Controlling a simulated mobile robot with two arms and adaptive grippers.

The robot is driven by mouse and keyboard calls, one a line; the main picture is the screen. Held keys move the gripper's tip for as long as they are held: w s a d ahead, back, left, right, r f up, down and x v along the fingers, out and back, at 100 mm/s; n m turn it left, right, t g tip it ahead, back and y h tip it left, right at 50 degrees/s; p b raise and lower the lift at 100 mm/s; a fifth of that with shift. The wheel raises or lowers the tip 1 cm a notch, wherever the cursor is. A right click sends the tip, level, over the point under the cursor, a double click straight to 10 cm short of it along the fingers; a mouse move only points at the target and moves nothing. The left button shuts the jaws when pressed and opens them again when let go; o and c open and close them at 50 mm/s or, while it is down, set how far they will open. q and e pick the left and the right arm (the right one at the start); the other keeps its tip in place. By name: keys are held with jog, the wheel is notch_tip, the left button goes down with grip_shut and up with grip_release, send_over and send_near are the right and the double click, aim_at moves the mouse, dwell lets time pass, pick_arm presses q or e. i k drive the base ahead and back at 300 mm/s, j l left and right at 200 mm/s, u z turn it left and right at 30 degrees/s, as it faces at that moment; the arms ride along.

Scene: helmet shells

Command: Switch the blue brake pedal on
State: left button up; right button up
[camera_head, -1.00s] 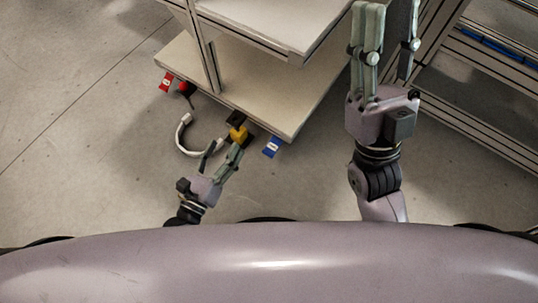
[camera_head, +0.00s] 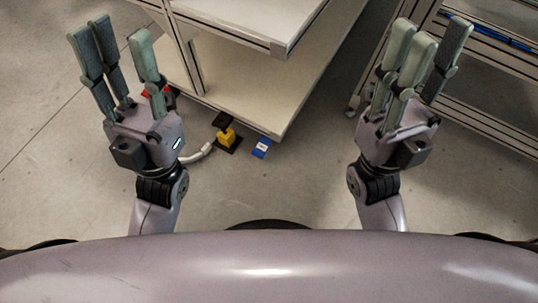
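A small blue piece (camera_head: 262,148) with a white label lies low by the front edge of the lower shelf. A yellow and black pedal-like piece (camera_head: 227,137) is just left of it. I cannot tell whether the two are joined, or whether anything is switched on. My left gripper (camera_head: 118,36) is open and empty, raised to the left of both, fingers pointing up in the picture. My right gripper (camera_head: 430,32) is open and empty, raised well to their right. Neither gripper touches the blue piece.
A pale shelf unit (camera_head: 235,80) stands above and behind the pedals. A white curved tube (camera_head: 197,155) and a red piece (camera_head: 148,92) are partly hidden by my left gripper. A metal rack (camera_head: 500,70) is at right. Floor is clear in front.

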aim_at(261, 149)
jog(key=j+z, duration=1.1)
jog(key=j, duration=1.3)
jog(key=k, duration=0.1)
